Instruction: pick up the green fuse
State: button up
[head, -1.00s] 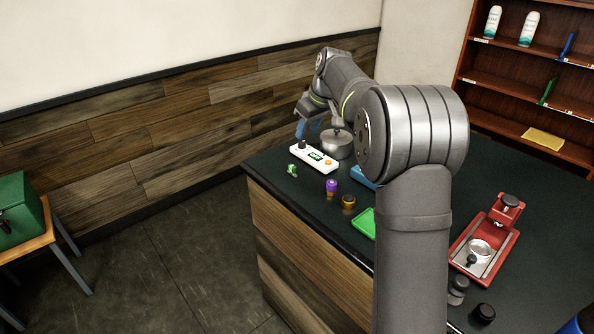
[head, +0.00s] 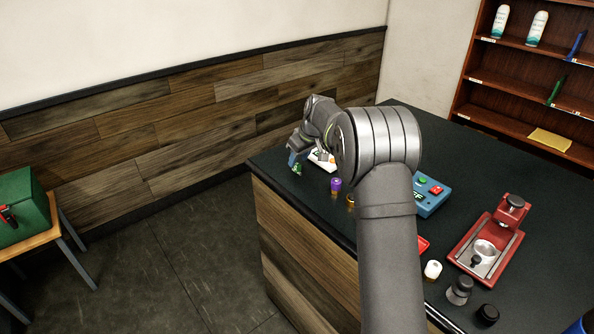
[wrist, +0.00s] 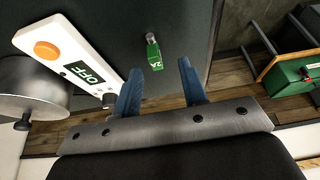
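The green fuse (head: 297,170) lies on the dark counter near its far left corner. In the wrist view the green fuse (wrist: 153,55) has a light marking and a grey end, and lies just beyond my fingertips, in the space between their lines. My gripper (wrist: 161,68) is open, with its two blue fingers apart and nothing between them. In the head view my gripper (head: 295,158) is right above or behind the fuse; the exact gap cannot be told there.
A white device (wrist: 75,65) with an orange button and an OFF display stands close to my left finger. A metal pot (wrist: 28,90) is beside it. A purple-topped piece (head: 336,184), a blue box (head: 432,196) and a red machine (head: 488,240) stand on the counter (head: 470,160).

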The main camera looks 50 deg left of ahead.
aim_at(297, 164)
jog(key=x, duration=0.4)
jog(key=shift+w+a+f, duration=0.2)
jog(key=shift+w+f, duration=0.1)
jog(key=shift+w, duration=0.1)
grip_shut()
jog(key=shift+r, duration=0.1)
